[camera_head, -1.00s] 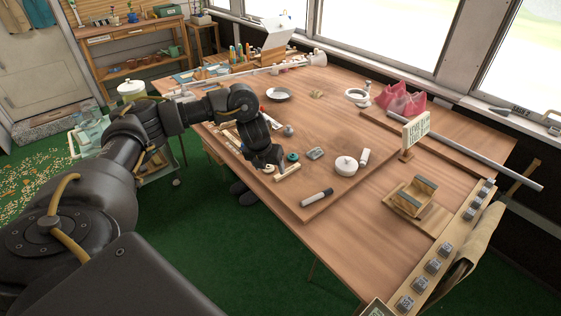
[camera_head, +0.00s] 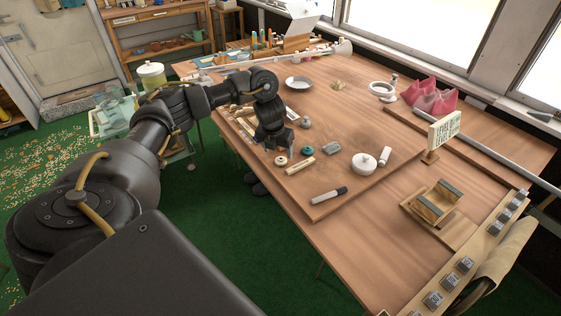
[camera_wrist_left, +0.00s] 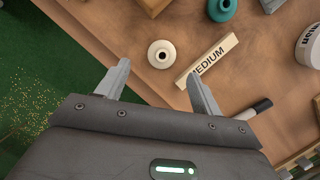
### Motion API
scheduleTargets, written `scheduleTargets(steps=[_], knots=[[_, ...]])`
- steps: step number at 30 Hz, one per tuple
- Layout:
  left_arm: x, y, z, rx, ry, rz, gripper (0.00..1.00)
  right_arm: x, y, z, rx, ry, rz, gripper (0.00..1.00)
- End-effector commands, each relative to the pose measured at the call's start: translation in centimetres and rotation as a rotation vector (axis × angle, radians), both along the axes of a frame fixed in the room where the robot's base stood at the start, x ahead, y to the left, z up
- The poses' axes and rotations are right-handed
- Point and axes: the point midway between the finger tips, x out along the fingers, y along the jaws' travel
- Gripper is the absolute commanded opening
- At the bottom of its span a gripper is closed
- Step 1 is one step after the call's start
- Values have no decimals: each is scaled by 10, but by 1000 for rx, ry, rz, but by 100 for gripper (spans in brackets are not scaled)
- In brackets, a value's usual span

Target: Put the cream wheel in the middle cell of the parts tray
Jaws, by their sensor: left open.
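The cream wheel (camera_head: 281,160) lies on the wooden work board, just left of the "MEDIUM" strip (camera_head: 300,165). In the left wrist view the cream wheel (camera_wrist_left: 162,54), round with a dark centre hole, lies beyond the fingertips, roughly between their lines. My left gripper (camera_head: 272,142) is open and empty above the board, beside the wheel; both fingers show in the left wrist view (camera_wrist_left: 158,78). A teal wheel (camera_head: 307,151) lies to the right of the cream one. I cannot make out the parts tray's middle cell; wooden pieces behind my left gripper are partly hidden. My right gripper is not in view.
A grey block (camera_head: 331,147), a round white container (camera_head: 364,164) and a marker (camera_head: 328,195) lie on the board. A small sign (camera_head: 442,132) and a wooden cradle (camera_head: 434,203) stand to the right. The board's middle is mostly clear.

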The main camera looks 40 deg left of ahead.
Motion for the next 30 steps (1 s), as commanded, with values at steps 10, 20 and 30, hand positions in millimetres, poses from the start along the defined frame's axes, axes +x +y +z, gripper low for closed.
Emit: scheduleTargets(steps=[10, 20, 30], knots=[[12, 2, -43, -1, 3, 1, 67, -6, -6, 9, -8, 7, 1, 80], [14, 3, -48, 0, 1, -1, 64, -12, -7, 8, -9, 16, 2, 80], [14, 3, -48, 0, 1, -1, 19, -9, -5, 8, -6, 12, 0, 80]])
